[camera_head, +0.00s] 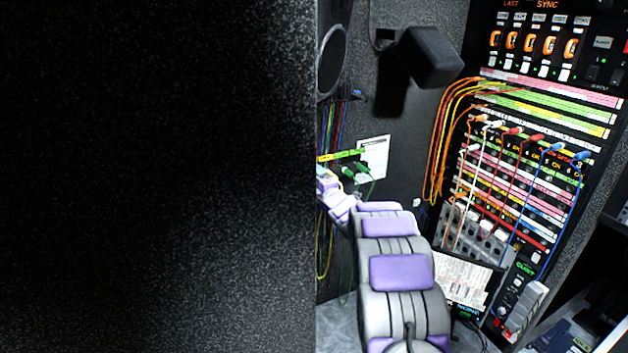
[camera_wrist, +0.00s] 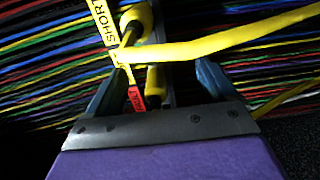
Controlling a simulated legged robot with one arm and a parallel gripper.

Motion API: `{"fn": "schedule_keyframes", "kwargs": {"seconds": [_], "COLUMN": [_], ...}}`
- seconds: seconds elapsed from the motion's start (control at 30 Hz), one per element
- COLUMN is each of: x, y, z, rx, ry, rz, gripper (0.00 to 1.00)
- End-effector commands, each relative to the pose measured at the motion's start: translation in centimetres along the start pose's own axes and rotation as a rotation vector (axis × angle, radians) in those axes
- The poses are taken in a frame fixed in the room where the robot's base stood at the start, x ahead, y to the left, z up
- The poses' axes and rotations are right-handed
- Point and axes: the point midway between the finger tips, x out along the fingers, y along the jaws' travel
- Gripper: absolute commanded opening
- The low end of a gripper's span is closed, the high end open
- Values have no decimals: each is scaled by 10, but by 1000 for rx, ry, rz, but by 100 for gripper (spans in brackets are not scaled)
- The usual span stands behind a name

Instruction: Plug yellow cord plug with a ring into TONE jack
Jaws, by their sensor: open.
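In the wrist view, my gripper (camera_wrist: 168,72) is open. Its blue-grey fingers stand on either side of a yellow plug (camera_wrist: 155,84), with no clear grip on it. A second yellow piece (camera_wrist: 137,20) shows above, and I cannot tell whether both are one plug. A yellow "SHORT" tag (camera_wrist: 103,22) and a small red tag (camera_wrist: 136,98) hang beside them. A yellow cord (camera_wrist: 235,38) crosses in front toward the right. No TONE label is readable.
A patch bay (camera_head: 520,165) with several corded plugs stands at the right in the head view. A dark panel (camera_head: 160,180) blocks the left half. Green plugs (camera_head: 355,170) hang near my arm. Many coloured cables (camera_wrist: 270,65) run behind my gripper in the wrist view.

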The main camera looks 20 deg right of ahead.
Motion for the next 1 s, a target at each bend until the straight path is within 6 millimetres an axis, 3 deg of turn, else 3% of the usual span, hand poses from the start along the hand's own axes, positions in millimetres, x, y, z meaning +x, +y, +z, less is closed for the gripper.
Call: {"fn": "schedule_keyframes", "kwargs": {"seconds": [0.17, 0.37, 1.0], "x": [-2, -22, -128], "y": [-1, -3, -3], "z": [2, 3, 2], "rx": [2, 2, 1], "ry": [0, -2, -3], "rz": [-1, -4, -2], "gripper": [85, 85, 85]}}
